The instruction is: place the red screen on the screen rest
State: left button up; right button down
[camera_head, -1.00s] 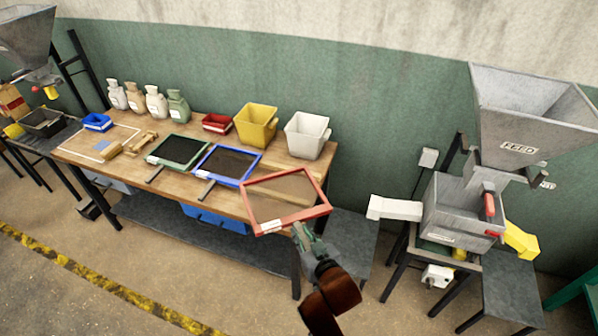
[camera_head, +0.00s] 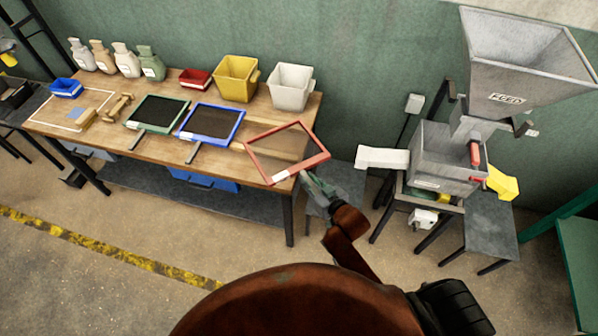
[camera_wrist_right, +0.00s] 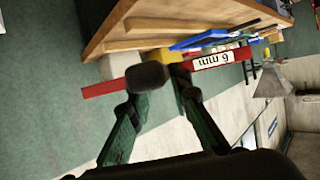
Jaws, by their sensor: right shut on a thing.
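The red screen (camera_head: 316,162) is a red rectangular frame with a mesh and a white label, over the right end of the wooden bench in the head view. My right gripper (camera_head: 306,181) is shut on its near edge. In the right wrist view, the red frame (camera_wrist_right: 103,88) passes between the fingertips of my right gripper (camera_wrist_right: 166,76), with a "6 mm" label (camera_wrist_right: 213,60). Pale wooden strips show through and beside the mesh; I cannot tell for sure whether they are the screen rest, or whether the screen touches them. My left gripper is out of view.
A blue screen (camera_head: 181,137) and a green screen (camera_head: 128,124) lie left on the bench (camera_head: 225,165). A yellow bin (camera_head: 235,78) and a white bin (camera_head: 290,88) stand behind. A feed machine (camera_head: 440,160) with a white chute (camera_head: 382,158) stands to the right.

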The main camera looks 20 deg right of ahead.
aim_at(306, 175)
jog(key=w+f, duration=0.1)
jog(key=w, duration=0.1)
jog(key=w+f, duration=0.1)
jog(key=shift+w+d+f, duration=0.15)
jog(key=shift+w+f, duration=0.05)
jog(key=shift+w, duration=0.15)
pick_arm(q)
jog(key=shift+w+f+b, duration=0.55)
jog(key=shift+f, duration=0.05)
pick_arm(e)
jog(key=w+f, duration=0.3)
jog(key=f, duration=0.4)
jog(key=shift+w+d+f, duration=0.15)
jog(key=shift+w+f, duration=0.1)
jog(key=shift+w, duration=0.1)
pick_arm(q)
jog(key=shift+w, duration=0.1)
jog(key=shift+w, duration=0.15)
pick_arm(e)
jog(key=c, duration=1.8)
grip_release()
jog(key=shift+f, duration=0.15)
jog(key=shift+o, duration=0.2)
